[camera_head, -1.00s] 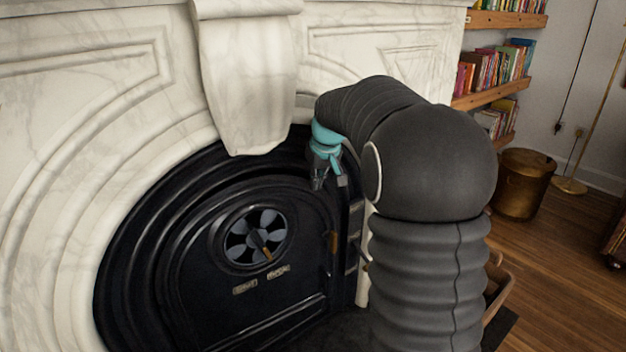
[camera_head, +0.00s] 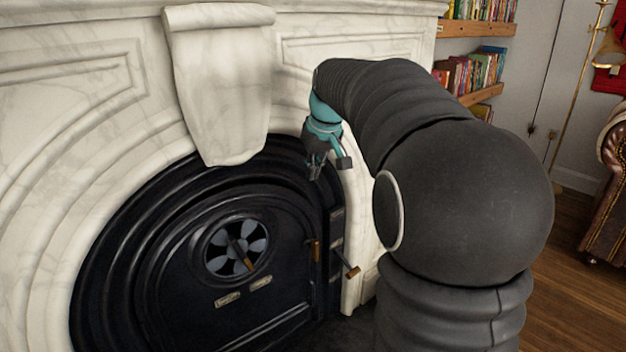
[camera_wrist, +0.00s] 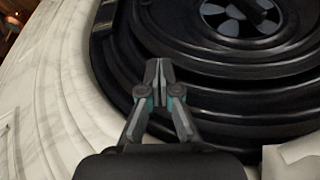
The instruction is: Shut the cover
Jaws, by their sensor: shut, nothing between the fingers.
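The vent also shows at the top of the wrist view (camera_wrist: 240,14). My gripper (camera_head: 314,176) hangs above and to the right of the door, near the upper right of the arch, apart from the handle. In the wrist view my gripper (camera_wrist: 159,64) is shut and empty over the black rings.
The white marble surround (camera_head: 60,130) curves around the door, with a protruding keystone (camera_head: 220,85) left of my gripper. A brass-tipped latch rod (camera_head: 346,264) sticks out right of the door. Bookshelves (camera_head: 475,65) and a leather chair (camera_head: 606,200) stand farther right.

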